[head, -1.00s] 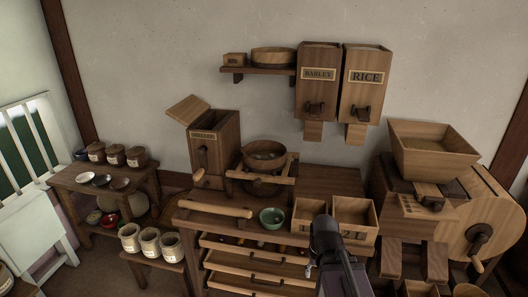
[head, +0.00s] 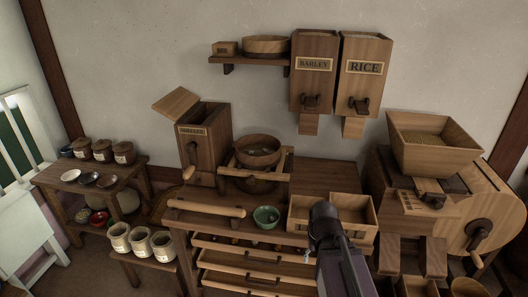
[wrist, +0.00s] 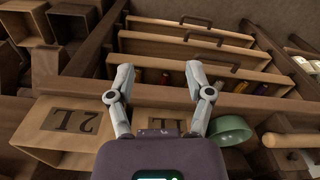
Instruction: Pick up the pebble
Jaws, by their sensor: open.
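I cannot make out a pebble in any view. My gripper (wrist: 158,76) is open and empty in the wrist view, its two grey fingers apart above the workbench, between the open drawers and the numbered boxes. In the head view my dark arm stands in front of the two open wooden boxes (head: 300,209) and hides part of them. A green bowl (head: 266,217) stands left of the boxes on the bench. It also shows right of my fingers in the wrist view (wrist: 232,131). A round wooden bowl (head: 257,146) sits in a frame behind it; its contents are unclear.
Open drawers (head: 240,266) project from the bench front, with small coloured items in one. A wooden hopper machine (head: 430,160) stands right. Barley (head: 314,75) and rice (head: 364,80) bins hang behind. A side table (head: 90,175) with jars and dishes stands left.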

